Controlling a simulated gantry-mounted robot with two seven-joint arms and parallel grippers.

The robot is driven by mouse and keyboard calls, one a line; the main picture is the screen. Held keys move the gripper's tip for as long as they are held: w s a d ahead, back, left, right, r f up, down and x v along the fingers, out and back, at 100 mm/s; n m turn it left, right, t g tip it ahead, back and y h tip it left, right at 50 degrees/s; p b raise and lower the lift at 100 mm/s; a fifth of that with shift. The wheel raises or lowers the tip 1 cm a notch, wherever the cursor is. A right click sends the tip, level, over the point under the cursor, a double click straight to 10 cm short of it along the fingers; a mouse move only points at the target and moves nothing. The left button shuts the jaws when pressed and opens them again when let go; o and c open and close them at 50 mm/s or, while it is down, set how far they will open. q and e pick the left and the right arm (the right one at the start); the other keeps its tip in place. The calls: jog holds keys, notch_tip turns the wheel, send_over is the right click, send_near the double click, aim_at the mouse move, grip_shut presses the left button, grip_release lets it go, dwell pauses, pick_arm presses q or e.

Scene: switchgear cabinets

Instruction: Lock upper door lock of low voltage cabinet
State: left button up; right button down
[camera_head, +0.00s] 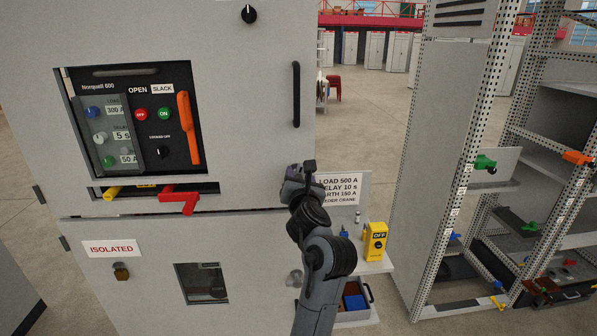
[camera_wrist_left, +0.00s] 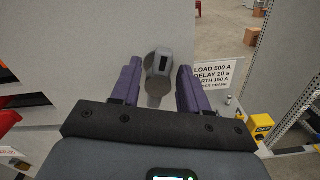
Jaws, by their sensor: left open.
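The low voltage cabinet's upper door (camera_head: 240,120) is the large grey panel on the left in the head view and looks closed. Its lock, a grey knob on a round base (camera_wrist_left: 160,66), shows at the door's right edge in the left wrist view. My left gripper (camera_head: 303,180) is at the lower right of this door. Its two purple fingers are spread, one on each side of the knob, with gaps visible. In the head view my gripper mostly hides the lock. My right gripper is not in view.
A vertical black handle (camera_head: 296,94) is above my gripper. Below are the lower door with an ISOLATED label (camera_head: 111,248) and a knob (camera_head: 294,279). A side shelf bears a text sign (camera_head: 342,187) and a yellow OFF box (camera_head: 375,241). Open racks (camera_head: 470,160) stand at the right.

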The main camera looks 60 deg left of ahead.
pick_arm(q)
jog(key=shift+x, duration=0.95)
jog(key=shift+c, duration=0.4)
grip_shut()
